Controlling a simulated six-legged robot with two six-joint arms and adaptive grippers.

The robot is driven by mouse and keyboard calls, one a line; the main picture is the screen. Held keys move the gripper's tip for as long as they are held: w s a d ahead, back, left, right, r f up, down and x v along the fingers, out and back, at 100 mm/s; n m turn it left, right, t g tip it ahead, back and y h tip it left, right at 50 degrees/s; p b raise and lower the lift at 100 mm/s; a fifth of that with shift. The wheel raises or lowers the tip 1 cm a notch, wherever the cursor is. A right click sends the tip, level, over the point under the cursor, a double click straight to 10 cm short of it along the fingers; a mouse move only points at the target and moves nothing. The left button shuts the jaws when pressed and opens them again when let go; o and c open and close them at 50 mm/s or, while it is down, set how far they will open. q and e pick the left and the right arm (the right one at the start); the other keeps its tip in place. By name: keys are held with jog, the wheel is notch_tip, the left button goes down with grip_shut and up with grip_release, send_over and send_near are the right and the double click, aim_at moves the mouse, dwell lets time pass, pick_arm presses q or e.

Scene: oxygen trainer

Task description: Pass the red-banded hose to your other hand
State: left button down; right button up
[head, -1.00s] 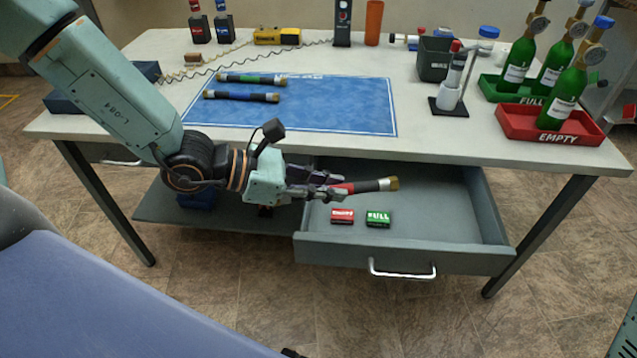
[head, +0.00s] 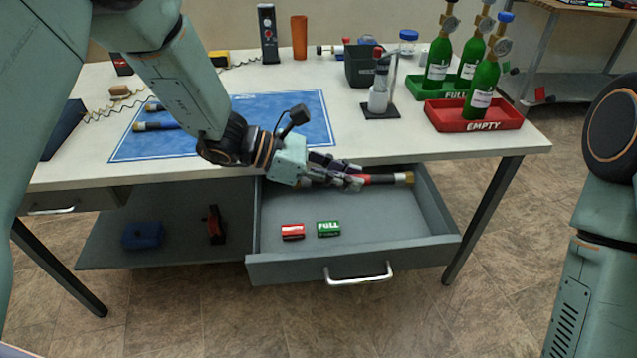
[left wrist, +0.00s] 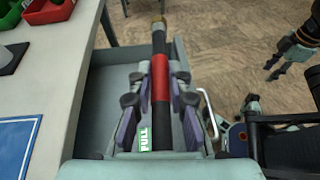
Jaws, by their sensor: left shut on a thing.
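The red-banded hose (head: 384,179) is dark with a red band and a brass end. My left gripper (head: 357,179) is shut on it above the open drawer, and the brass end sticks out to the right.
The open drawer (head: 355,268) holds a red tag (head: 293,231) and a green FULL tag (head: 328,229). Other hoses lie on the blue mat (head: 285,117), partly behind my left arm. Green cylinders stand in the green and red trays (head: 450,117). Space right of the drawer is clear.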

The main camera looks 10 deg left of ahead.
pick_arm(q)
jog(key=w+d+m+g, duration=0.3)
jog(key=w+d+g, duration=0.1)
jog(key=w+d, duration=0.3)
jog(key=d, duration=0.2)
jog(key=shift+w+d+r, duration=0.3)
jog(key=shift+d+r, duration=0.1)
pick_arm(e)
jog(key=shift+o, duration=0.7)
